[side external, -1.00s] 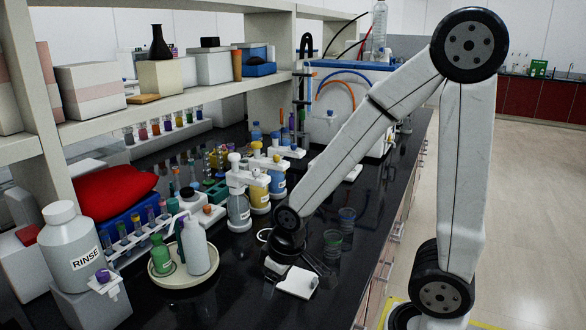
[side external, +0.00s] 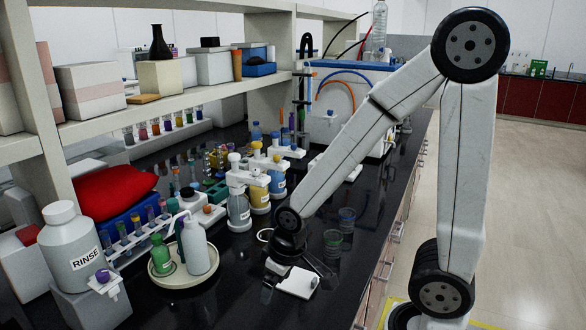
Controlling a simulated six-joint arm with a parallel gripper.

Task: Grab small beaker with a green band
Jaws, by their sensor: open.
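Two small clear beakers stand upright on the black bench to the right of my gripper. The nearer beaker (side external: 333,240) has a band near its rim that looks green. The farther beaker (side external: 347,216) has a band that looks more blue. At this size the two colours are hard to separate. My gripper (side external: 302,272) is low over the bench, in front of and to the left of the nearer beaker. It is open, with no object visible in it. Its fingertips are dark against the bench and hard to make out. It appears apart from both beakers.
Wash bottles in a white holder (side external: 233,178) stand left of my arm. A round tray (side external: 207,285) with bottles and a RINSE bottle (side external: 74,256) are farther left. The black bench (side external: 355,262) is clear right of the beakers, up to its edge.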

